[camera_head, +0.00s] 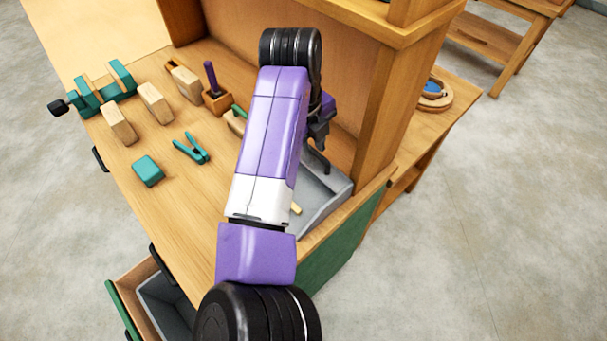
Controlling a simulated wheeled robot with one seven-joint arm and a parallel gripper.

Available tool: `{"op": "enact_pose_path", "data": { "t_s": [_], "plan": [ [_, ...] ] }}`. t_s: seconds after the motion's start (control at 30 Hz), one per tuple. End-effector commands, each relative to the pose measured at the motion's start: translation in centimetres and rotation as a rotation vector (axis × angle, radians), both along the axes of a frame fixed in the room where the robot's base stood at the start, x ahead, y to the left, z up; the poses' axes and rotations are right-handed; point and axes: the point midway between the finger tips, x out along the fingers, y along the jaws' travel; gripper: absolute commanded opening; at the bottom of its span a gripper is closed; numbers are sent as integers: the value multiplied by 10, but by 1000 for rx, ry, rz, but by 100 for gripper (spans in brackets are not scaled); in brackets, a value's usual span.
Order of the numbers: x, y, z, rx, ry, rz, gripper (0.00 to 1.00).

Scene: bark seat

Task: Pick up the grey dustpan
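The grey dustpan (318,198) lies on the wooden workbench top near its right front edge. My arm covers its left part, so only its right side and some of its tray show. A short pale wooden piece (296,208) pokes out beside my arm there; I cannot tell whether it is the dustpan's handle. My gripper (318,152) points down over the far end of the dustpan. Its dark fingers are small and partly hidden by my arm, so I cannot tell whether they are open or touch the dustpan.
Wooden blocks (156,102), a teal block (148,171), teal pliers (191,148), a teal vise (102,88) and a small holder (217,101) occupy the bench's left half. A wooden upright (372,112) and back panel stand close to my gripper. A drawer (165,300) is open at front left.

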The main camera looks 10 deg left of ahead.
Motion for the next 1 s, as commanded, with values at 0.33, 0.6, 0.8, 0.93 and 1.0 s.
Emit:
{"op": "enact_pose_path", "data": {
  "t_s": [0.33,0.6,0.8,0.93,1.0],
  "plan": [
    [0,0,1,0,0,0,0],
    [0,0,1,0,-1,0,0],
    [0,0,1,0,-1,0,0],
    [0,0,1,0,-1,0,0],
    [0,0,1,0,-1,0,0]
  ]
}}
